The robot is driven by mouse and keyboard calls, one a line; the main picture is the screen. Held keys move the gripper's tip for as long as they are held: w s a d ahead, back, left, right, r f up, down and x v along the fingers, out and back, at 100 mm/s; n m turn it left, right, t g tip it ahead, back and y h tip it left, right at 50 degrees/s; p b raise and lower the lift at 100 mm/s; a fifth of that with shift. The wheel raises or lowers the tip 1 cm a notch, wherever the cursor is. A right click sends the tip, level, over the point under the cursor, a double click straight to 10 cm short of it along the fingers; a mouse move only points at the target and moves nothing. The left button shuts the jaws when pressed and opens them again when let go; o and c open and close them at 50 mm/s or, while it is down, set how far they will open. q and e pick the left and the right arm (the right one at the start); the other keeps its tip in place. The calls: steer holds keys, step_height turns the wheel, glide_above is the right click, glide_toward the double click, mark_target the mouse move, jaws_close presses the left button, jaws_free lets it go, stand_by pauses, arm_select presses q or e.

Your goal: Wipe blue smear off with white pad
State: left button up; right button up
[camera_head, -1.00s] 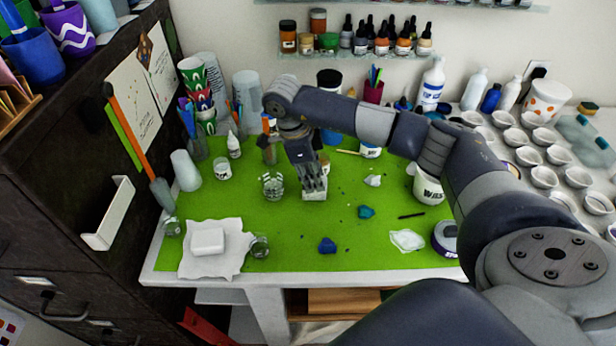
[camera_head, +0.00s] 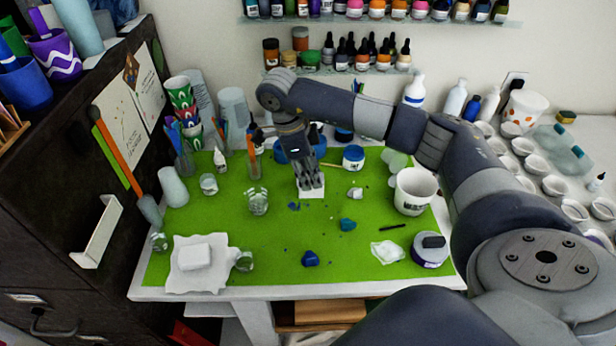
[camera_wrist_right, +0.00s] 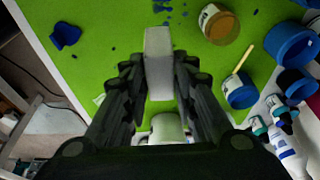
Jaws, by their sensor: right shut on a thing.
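My right gripper (camera_head: 311,184) is shut on the white pad (camera_head: 312,194), low over the green mat, and whether the pad touches the mat I cannot tell. In the right wrist view the pad (camera_wrist_right: 158,62) sticks out between the fingers of the gripper (camera_wrist_right: 160,85). A small broken blue smear (camera_head: 294,206) lies on the mat just left of and in front of the pad. Blue spots of the smear (camera_wrist_right: 163,6) also show beyond the pad's tip in the wrist view. My left gripper is not in view.
The green mat (camera_head: 220,270) also carries a dark blue blob (camera_head: 310,258), a teal blob (camera_head: 348,225), a glass jar (camera_head: 257,202) and a white bucket (camera_head: 413,192). A white block (camera_head: 195,257) rests on a crumpled sheet at the front left. The front middle is mostly open.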

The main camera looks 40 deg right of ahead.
steer(key=shift+d+p+v, duration=0.2)
steer(key=shift+p+v, duration=0.2)
steer(key=shift+v, duration=0.6)
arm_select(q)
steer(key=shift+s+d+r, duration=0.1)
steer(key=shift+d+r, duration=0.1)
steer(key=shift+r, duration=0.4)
arm_select(e)
steer(key=shift+s+r, duration=0.1)
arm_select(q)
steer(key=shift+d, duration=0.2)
